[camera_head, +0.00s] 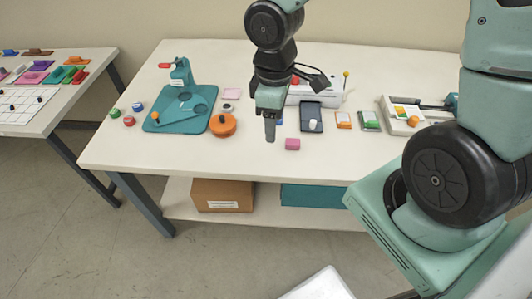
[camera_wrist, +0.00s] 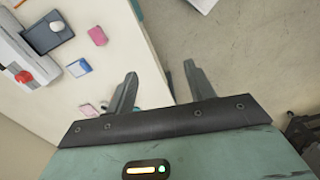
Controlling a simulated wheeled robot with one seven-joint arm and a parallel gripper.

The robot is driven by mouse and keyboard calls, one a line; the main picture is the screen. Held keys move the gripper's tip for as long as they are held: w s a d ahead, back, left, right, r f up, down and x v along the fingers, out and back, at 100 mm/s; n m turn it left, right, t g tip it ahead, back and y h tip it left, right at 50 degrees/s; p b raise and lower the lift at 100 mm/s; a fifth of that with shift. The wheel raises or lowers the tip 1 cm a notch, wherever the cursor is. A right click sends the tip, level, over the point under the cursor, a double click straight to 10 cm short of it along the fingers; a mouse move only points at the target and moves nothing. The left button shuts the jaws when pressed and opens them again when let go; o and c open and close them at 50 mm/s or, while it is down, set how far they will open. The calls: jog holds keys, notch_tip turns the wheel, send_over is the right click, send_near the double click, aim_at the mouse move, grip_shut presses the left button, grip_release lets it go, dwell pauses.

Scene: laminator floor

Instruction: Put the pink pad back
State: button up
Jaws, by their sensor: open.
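A small bright pink block, which looks like the pink pad (camera_head: 292,143), lies on the white table near its front edge. The wrist view shows it at the upper left (camera_wrist: 97,35), outside the jaws. A flat pale pink square (camera_head: 231,94) lies farther back on the table, left of my gripper. My gripper (camera_head: 270,136) points down over the table, just left of the pink pad and apart from it. In the wrist view my gripper (camera_wrist: 160,74) is open, with nothing between its fingers.
An orange round container (camera_head: 222,125) and a teal stand (camera_head: 165,118) are to the left. A dark tray (camera_head: 311,122) with a white item is behind the pad. A blue-and-white piece (camera_wrist: 78,68) lies near the pad. The front strip of table is mostly clear.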

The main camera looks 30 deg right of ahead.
jog(key=s+a+r, duration=0.4)
jog(key=s+a, duration=0.1)
jog(key=s, duration=0.1)
jog(key=s+a+r+m, duration=0.1)
jog(key=s+a+r, duration=0.3)
jog(key=s, duration=0.3)
jog(key=shift+s+a+m+y, duration=0.2)
jog(key=shift+a+m+y, duration=0.1)
jog(key=shift+a, duration=0.05)
notch_tip(320, 180, down, 7)
jog(key=b, duration=0.7)
jog(key=shift+r, duration=0.1)
